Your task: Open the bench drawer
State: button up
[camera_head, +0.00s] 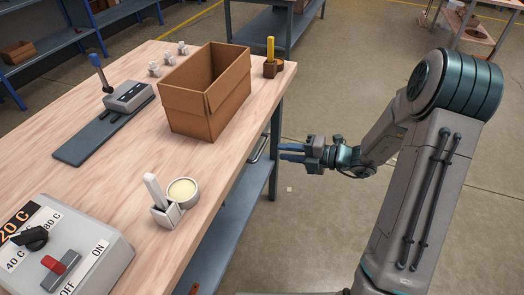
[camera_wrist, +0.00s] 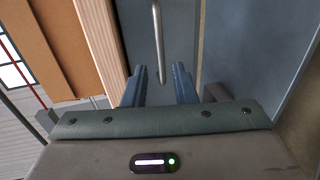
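The bench drawer's front (camera_wrist: 135,30) shows in the wrist view as a grey panel under the wooden bench top. Its metal bar handle (camera_wrist: 158,40) stands out from that panel. In the head view the handle (camera_head: 260,148) is at the bench's right edge, below the top. The drawer looks shut. My gripper (camera_wrist: 160,72) is open, with its two blue fingers apart and the lower end of the handle seen between and beyond them. In the head view my gripper (camera_head: 281,151) is just right of the handle. Contact with the handle cannot be told.
On the wooden bench (camera_head: 120,185) stand an open cardboard box (camera_head: 205,105), a lever device (camera_head: 128,97), a control box (camera_head: 65,250) and a round pot (camera_head: 183,190). A lower shelf (camera_head: 225,235) runs under the bench.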

aim_at(262, 148)
jog(key=b+x, duration=0.1)
jog(key=x, duration=0.7)
jog(key=shift+a, duration=0.2)
grip_shut()
